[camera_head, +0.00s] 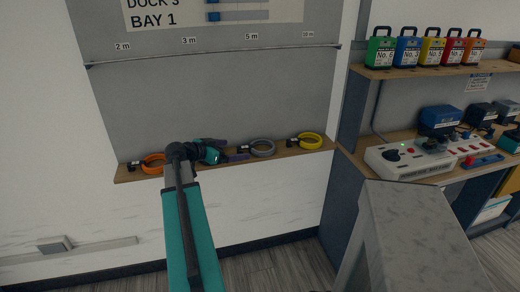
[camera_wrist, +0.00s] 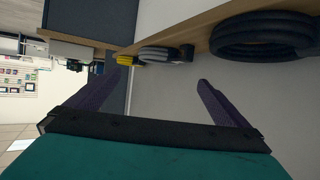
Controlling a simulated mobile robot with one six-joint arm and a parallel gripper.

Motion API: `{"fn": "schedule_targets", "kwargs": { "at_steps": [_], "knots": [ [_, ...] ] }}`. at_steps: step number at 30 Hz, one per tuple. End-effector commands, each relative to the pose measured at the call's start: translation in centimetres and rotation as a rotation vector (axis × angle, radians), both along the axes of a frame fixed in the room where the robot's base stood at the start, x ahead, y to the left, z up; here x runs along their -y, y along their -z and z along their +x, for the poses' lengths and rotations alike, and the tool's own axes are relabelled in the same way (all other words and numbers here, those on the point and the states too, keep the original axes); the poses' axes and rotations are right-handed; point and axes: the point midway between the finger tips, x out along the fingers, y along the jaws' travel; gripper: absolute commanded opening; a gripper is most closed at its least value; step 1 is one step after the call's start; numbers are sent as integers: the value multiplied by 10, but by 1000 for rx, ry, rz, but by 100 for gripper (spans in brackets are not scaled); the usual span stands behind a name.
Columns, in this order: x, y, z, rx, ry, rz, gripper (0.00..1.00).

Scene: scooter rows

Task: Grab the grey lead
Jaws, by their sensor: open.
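The grey lead (camera_head: 264,153) is a coiled ring on the narrow wooden shelf, below the "5 m" label. A dark plug is at its left side. It also shows in the wrist view (camera_wrist: 158,56), beyond the fingers. My gripper (camera_head: 238,149) is just left of the grey lead, with its purple fingers pointing towards it. In the wrist view the fingers (camera_wrist: 158,84) are spread wide with nothing between them. The grey lead looks apart from the fingers.
An orange lead (camera_head: 153,164) and a yellow lead (camera_head: 312,143) lie on the shelf (camera_head: 282,151). A large black coil (camera_wrist: 262,38) lies near my gripper in the wrist view; my arm hides it in the head view. A workbench with a power unit (camera_head: 400,163) stands right.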

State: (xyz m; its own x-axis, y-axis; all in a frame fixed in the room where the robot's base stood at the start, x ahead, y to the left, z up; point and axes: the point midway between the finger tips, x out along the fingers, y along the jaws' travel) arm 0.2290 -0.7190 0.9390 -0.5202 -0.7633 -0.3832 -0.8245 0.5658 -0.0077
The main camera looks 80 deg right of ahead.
Motion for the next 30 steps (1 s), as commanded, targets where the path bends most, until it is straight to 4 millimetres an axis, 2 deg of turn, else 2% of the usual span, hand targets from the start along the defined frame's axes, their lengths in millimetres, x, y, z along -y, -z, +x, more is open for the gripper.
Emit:
{"fn": "schedule_targets", "kwargs": {
  "at_steps": [8, 21, 30],
  "knots": [
    [14, 4, -11, -1, 7, 1, 100],
    [60, 27, -44, 0, 8, 2, 100],
    [69, 33, -51, 0, 8, 0, 100]
  ]
}}
